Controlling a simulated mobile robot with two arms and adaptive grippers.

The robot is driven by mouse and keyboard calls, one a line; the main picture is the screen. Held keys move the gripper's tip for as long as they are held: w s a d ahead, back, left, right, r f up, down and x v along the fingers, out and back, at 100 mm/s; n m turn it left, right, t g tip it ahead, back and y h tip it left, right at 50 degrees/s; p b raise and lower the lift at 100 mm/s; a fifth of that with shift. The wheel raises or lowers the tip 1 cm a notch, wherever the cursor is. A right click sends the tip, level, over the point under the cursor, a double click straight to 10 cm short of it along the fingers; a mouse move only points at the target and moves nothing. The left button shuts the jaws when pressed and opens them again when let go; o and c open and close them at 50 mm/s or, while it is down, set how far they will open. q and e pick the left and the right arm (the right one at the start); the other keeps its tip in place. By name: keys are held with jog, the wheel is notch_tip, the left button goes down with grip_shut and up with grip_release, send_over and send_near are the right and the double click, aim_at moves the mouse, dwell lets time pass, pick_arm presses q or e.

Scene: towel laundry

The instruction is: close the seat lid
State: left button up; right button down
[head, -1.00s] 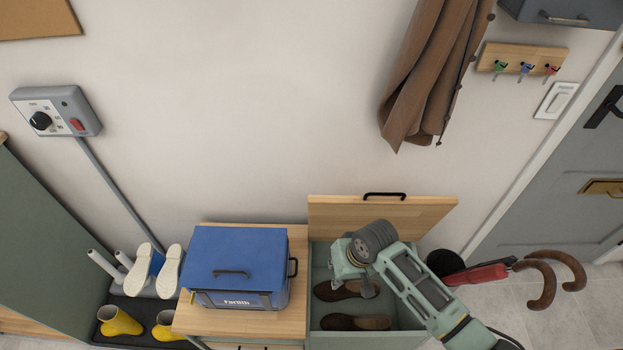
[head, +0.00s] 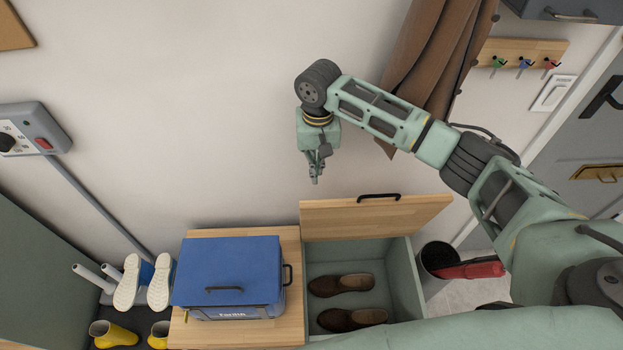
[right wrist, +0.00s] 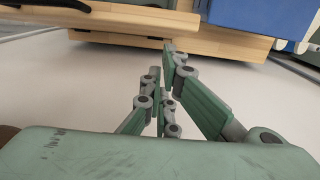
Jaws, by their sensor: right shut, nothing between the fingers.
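The wooden seat lid (head: 378,218) stands open, leaning up at the back of the green bench box, with a black handle (head: 378,197) on its top edge. The box (head: 407,283) is open below it, and a pair of brown shoes (head: 341,285) lies inside. My right gripper (head: 316,178) is shut and empty, pointing down in front of the wall, above and to the left of the lid's upper edge and apart from it. In the right wrist view the fingers (right wrist: 168,75) are together, and the lid (right wrist: 170,36) shows beyond them. My left gripper is out of view.
A blue cooler box (head: 228,265) sits on the wooden top (head: 291,310) left of the lid. A bin (head: 437,260) with a red-handled umbrella stands to the right. A brown coat (head: 440,60) hangs behind my right arm.

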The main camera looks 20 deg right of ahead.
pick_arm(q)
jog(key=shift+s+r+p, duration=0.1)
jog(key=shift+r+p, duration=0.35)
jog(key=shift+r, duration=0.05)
pick_arm(e)
notch_tip(320, 180, down, 10)
jog(key=shift+s+r, duration=0.15)
jog(key=shift+s, duration=0.2)
jog(key=shift+d, duration=0.1)
